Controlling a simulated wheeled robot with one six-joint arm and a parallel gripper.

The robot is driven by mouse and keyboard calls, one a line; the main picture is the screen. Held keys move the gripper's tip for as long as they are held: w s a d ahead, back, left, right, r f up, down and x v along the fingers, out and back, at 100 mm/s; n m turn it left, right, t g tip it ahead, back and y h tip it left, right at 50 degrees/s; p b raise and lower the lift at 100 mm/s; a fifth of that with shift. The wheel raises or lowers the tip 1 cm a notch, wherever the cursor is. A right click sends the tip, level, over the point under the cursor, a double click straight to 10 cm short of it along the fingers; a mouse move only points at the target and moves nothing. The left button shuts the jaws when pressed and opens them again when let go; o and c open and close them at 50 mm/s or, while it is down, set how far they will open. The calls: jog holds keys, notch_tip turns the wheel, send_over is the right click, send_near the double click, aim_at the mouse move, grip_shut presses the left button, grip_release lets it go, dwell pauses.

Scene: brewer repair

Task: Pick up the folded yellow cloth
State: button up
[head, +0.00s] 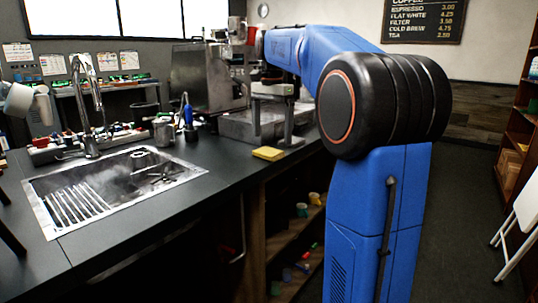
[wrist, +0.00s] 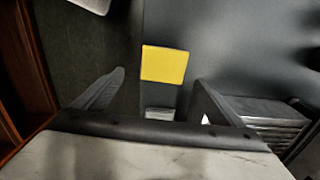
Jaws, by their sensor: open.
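The folded yellow cloth (head: 268,153) lies flat on the dark counter, close to its front edge. In the wrist view the cloth (wrist: 164,64) is a yellow square, seen in the gap between the two fingers and a little ahead of them. My gripper (head: 271,132) is open and empty, pointing down above the counter. In the head view it appears just above and beyond the cloth. In the wrist view the gripper (wrist: 159,80) has its left finger over the dark floor and its right finger over the counter. The fingers do not appear to touch the cloth.
A sink (head: 110,180) with a tall faucet is set into the counter at left. A steel coffee machine (head: 210,77) stands behind, and a low metal unit (head: 237,126) is close to my gripper. Open shelves (head: 300,235) with cups are under the counter. The counter between sink and cloth is clear.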

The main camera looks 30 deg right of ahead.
aim_at(269, 151)
jog(key=shift+w+a+f, duration=0.1)
jog(key=shift+a+f, duration=0.1)
jog(key=shift+f, duration=1.05)
jog(key=shift+w+a+f, duration=0.1)
jog(key=shift+a+f, duration=0.1)
jog(key=shift+f, duration=1.05)
jog(key=c, duration=1.1)
